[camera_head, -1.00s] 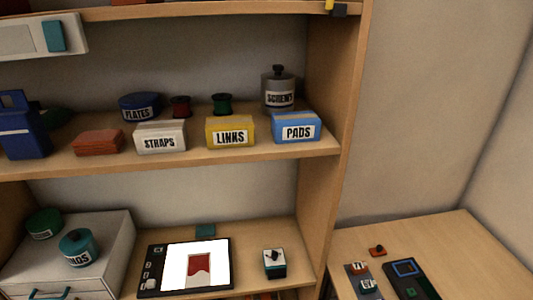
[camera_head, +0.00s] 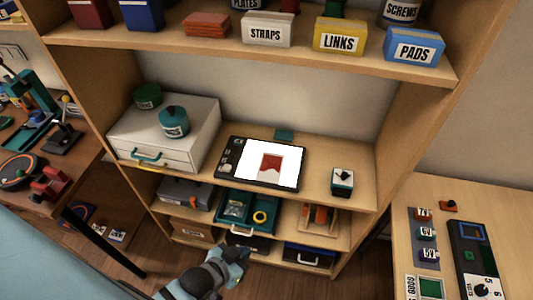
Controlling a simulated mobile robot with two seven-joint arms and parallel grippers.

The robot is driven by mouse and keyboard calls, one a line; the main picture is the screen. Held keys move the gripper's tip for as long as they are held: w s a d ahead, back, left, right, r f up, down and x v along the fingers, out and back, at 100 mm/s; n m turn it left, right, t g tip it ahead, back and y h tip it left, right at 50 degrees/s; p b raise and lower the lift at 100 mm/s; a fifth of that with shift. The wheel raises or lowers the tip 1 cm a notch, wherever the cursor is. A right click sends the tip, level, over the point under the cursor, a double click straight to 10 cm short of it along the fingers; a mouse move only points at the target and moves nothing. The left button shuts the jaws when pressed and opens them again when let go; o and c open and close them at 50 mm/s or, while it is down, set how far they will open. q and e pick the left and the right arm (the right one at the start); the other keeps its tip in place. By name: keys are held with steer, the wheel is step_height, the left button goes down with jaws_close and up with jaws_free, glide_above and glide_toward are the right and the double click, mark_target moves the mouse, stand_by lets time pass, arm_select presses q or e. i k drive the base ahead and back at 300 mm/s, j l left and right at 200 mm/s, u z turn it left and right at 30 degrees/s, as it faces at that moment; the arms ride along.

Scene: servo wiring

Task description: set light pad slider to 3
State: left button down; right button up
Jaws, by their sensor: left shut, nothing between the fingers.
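The light pad (camera_head: 290,179) lies on the middle shelf, a dark-framed panel with a lit white screen and a red shape on it. A strip with small pale marks (camera_head: 228,158) runs down its left side; the slider's setting is too small to read. My left gripper (camera_head: 232,255), grey and teal, is at the bottom centre, in front of the lower shelves and below the pad, apart from it. It is shut and empty. My right gripper is not in view.
The shelf with labelled boxes (camera_head: 340,37) is above. A wooden table (camera_head: 480,195) is at the right.

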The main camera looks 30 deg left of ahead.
mark_target(228, 168)
steer(key=u, duration=1.15)
